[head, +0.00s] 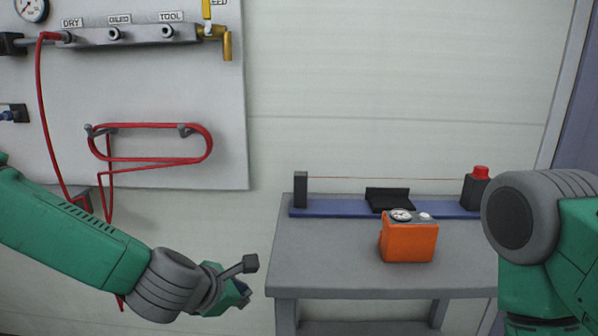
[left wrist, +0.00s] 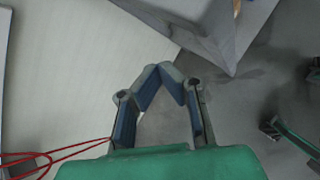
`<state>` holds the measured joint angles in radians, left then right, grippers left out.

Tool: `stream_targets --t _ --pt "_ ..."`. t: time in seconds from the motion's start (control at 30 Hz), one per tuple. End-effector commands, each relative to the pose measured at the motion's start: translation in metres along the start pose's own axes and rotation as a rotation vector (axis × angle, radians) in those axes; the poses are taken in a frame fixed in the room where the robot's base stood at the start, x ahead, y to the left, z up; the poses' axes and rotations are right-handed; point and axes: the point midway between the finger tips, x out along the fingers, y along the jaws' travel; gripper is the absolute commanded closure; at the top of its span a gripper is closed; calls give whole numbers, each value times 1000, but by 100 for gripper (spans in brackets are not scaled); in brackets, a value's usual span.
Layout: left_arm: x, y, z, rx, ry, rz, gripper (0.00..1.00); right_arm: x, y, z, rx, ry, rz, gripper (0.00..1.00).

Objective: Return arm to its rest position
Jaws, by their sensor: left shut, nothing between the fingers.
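My left arm (head: 85,225) comes in from the left in the head view, low and in front of the wall. My left gripper (head: 243,290) is to the left of the grey table, apart from it. In the left wrist view the fingers of the left gripper (left wrist: 166,72) meet at their tips, with nothing between them. A part of my right arm (head: 545,235) fills the right side of the head view. My right gripper is out of view.
A wall panel (head: 150,90) carries a manifold (head: 135,35) and a coiled red hose (head: 150,160). The red hose hangs behind my left arm.

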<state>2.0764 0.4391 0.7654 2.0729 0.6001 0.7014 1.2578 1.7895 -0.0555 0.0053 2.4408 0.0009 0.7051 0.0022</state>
Motion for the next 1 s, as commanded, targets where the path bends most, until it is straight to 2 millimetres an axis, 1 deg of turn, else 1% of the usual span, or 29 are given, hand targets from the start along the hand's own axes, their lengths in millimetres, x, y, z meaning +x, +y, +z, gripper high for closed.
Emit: stream_targets --t 0.03,0.07,0.1,0.17,0.2,0.27,0.3,0.37,0.4,0.47,0.5,0.53,0.6,0.7,0.8,1.0 --pt "8 -28 -28 151 44 -41 100 -1 0 0 0 0 0 100" --pt "10 -42 -45 248 67 -65 100 -2 0 0 1 0 0 100" --pt "13 -62 -68 379 94 -101 100 -2 0 0 1 0 0 100" --pt "13 -89 -104 581 127 -165 100 -3 0 0 1 0 0 100" --pt "11 -106 -129 718 145 -214 100 -3 0 0 1 0 1 100" --pt "3 -131 -168 925 161 -297 100 -4 0 0 1 0 1 100" --pt "-5 -145 -194 1064 164 -359 100 -5 1 0 1 0 1 100" --pt "-20 -165 -233 1268 157 -457 100 -6 1 0 2 0 1 100" --pt "-32 -176 -257 1399 145 -525 100 -6 1 0 2 0 1 100" --pt "-51 -189 -289 1580 116 -626 100 -7 1 0 1 0 1 100" --pt "-64 -195 -307 1687 90 -688 100 -7 1 0 1 0 1 100" --pt "-73 -199 -320 1759 70 -733 100 -8 1 0 1 0 1 100" --pt "-92 -205 -342 1900 22 -821 100 -8 0 0 1 0 1 100" --pt "-110 -209 -361 2028 -31 -905 100 -9 0 0 1 0 0 100" --pt "-118 -211 -367 2080 -56 -941 100 -9 0 0 1 0 0 100" --pt "-118 -211 -367 2080 -56 -941 100 -9 0 0 1 0 0 100"
